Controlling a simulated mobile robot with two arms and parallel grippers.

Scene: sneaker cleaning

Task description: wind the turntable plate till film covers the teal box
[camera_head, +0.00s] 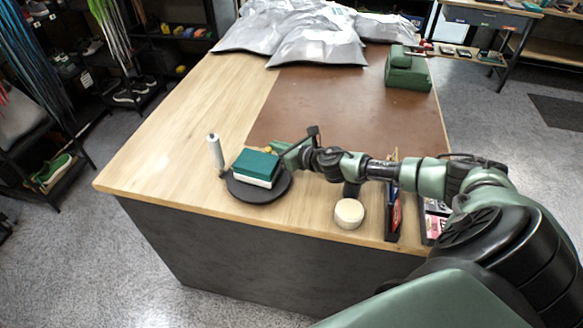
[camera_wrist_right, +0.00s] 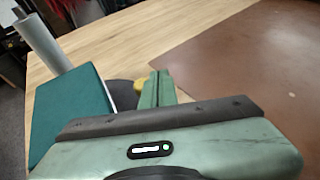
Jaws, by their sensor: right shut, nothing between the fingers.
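The teal box (camera_head: 258,163) sits on the dark round turntable plate (camera_head: 262,195) near the table's front edge. Its top is bare teal; its front side has a pale lower band, and I cannot tell whether that is film. A pale upright roll (camera_head: 216,151) stands just left of the plate; it also shows in the wrist view (camera_wrist_right: 43,42). My right gripper (camera_head: 280,148) is shut and empty, at the box's back right side. In the wrist view its fingers (camera_wrist_right: 157,88) are together beside the teal box (camera_wrist_right: 73,105). My left gripper is not in view.
A round cream item (camera_head: 349,213) and dark narrow trays (camera_head: 393,215) lie right of the plate. A green case (camera_head: 407,70) and silvery bags (camera_head: 315,45) stand at the back. The brown mat (camera_head: 340,105) is mostly clear. A small yellow thing (camera_wrist_right: 138,86) is by the plate.

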